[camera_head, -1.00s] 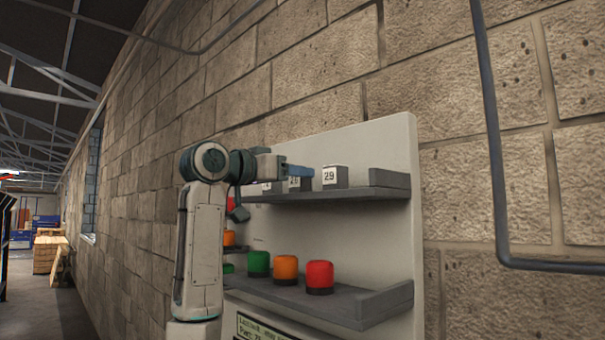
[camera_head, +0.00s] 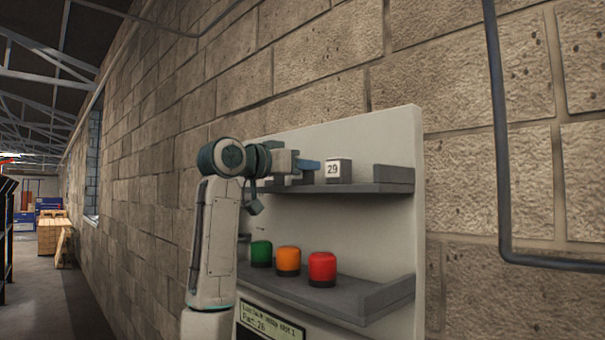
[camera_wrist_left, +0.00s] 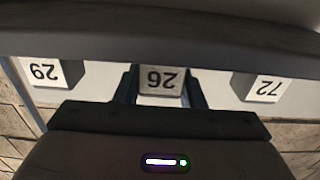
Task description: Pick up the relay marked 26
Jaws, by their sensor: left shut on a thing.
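The relay marked 26 (camera_wrist_left: 162,79) is a small grey block with a white label, upside down in the left wrist view. It sits between the two blue fingers of my left gripper (camera_head: 308,165), which is shut on it. In the head view the gripper is at the upper shelf, just left of the relay marked 29 (camera_head: 338,171), and its label 26 cannot be read there. The relay marked 29 also shows at the left of the wrist view (camera_wrist_left: 44,72). My right gripper is not in view.
The upper shelf (camera_head: 385,187) has a raised end block at its right. On the lower shelf (camera_head: 350,306) stand green (camera_head: 261,253), orange (camera_head: 288,260) and red (camera_head: 322,268) round-topped pieces. A display (camera_head: 268,322) is below. A pipe (camera_head: 500,130) runs down the brick wall.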

